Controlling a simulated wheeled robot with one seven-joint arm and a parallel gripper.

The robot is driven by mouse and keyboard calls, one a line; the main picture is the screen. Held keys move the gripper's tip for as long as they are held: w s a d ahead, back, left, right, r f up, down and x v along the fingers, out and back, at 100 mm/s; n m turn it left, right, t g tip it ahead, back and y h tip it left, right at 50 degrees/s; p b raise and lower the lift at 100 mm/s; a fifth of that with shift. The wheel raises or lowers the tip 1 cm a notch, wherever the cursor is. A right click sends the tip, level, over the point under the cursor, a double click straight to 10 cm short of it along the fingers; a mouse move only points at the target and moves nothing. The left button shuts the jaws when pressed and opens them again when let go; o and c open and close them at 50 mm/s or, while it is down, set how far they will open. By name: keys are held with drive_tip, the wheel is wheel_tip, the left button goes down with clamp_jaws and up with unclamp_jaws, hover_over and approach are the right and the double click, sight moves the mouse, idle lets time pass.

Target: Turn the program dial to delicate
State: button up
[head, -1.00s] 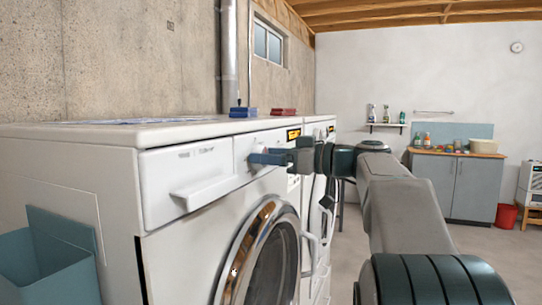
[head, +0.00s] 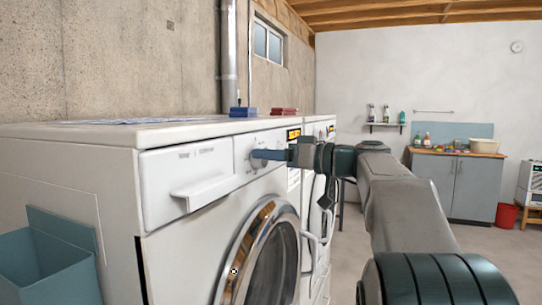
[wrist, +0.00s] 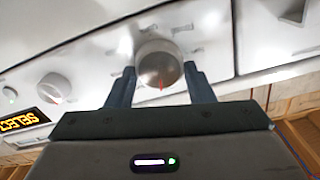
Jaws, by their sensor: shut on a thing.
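The white washing machine (head: 90,170) stands at the left, its round glass door below the control panel. In the wrist view the silver program dial (wrist: 158,62) sits between the two blue-grey fingers of my gripper (wrist: 160,80). A red mark shows on the dial's face, towards the bottom of the picture. My gripper (head: 262,156) reaches the panel from the right in the head view and is shut on the dial, which it mostly hides there. Small markings surround the dial, too blurred to read.
A smaller knob (wrist: 53,87) and a lit yellow display (wrist: 22,121) lie to the left in the wrist view. The detergent drawer (head: 188,178) is shut beside the dial. Blue (head: 243,112) and red (head: 284,111) items lie on top. A blue-grey bin (head: 50,265) is at lower left.

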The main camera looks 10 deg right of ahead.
drive_tip(key=shift+w+f+m+p, duration=0.15)
drive_tip(key=shift+m+p, duration=1.8)
drive_tip(key=shift+m, duration=2.05)
drive_tip(key=shift+s+f+m+p, duration=0.15)
drive_tip(key=shift+m+p, duration=1.75)
drive_tip(key=shift+m, duration=2.1)
drive_tip(key=shift+w+f+m+p, duration=0.15)
drive_tip(key=shift+m+p, duration=1.8)
drive_tip(key=shift+m, duration=2.05)
drive_tip(key=shift+f, duration=0.1)
drive_tip(key=o, duration=1)
drive_tip(key=shift+c, duration=0.2)
drive_tip(key=shift+d, duration=0.1)
drive_tip(key=b+v, duration=0.1)
drive_tip(key=v, duration=1.3)
